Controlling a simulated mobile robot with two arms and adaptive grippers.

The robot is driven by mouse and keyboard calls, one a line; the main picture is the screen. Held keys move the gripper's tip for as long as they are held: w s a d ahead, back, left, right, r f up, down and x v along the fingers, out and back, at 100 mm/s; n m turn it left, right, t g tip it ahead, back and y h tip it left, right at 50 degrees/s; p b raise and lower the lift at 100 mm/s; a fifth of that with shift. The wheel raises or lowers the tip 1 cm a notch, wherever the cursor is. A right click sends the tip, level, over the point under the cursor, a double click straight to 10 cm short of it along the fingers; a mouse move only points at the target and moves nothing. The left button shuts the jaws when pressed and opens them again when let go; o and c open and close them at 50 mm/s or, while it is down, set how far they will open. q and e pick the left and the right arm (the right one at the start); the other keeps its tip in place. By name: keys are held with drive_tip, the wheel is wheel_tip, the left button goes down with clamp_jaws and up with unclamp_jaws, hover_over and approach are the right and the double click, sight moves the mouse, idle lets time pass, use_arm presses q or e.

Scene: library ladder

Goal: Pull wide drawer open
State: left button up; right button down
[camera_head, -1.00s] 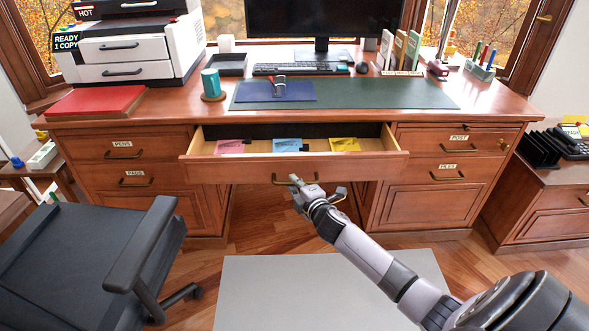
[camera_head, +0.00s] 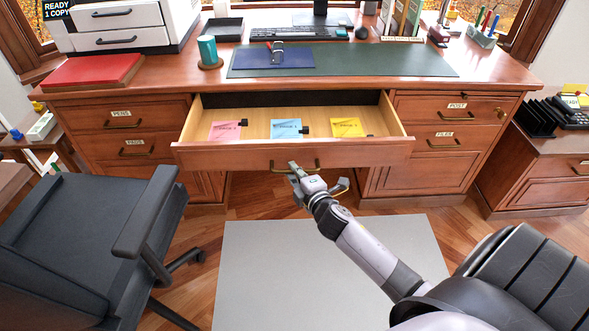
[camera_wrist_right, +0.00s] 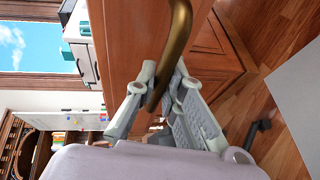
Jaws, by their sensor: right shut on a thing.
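The wide drawer (camera_head: 290,153) in the middle of the desk stands well open in the head view. Pink (camera_head: 224,131), blue (camera_head: 286,129) and yellow (camera_head: 347,127) slips with dark clips lie inside it. My left gripper is not in view.
A black office chair (camera_head: 110,235) stands at the left, its armrest close to the drawer's left corner. A grey mat (camera_head: 290,270) lies on the wooden floor in front. Side drawers flank the opening, and a low cabinet (camera_head: 545,165) stands at the right.

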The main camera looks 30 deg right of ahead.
drive_tip(key=c, duration=1.7)
unclamp_jaws()
drive_tip(key=shift+r, duration=0.1)
drive_tip(key=shift+o, duration=0.2)
drive_tip(key=shift+s, duration=0.15)
drive_tip(key=v, duration=1.1)
drive_tip(key=shift+s, duration=0.35)
drive_tip(key=shift+a, duration=0.1)
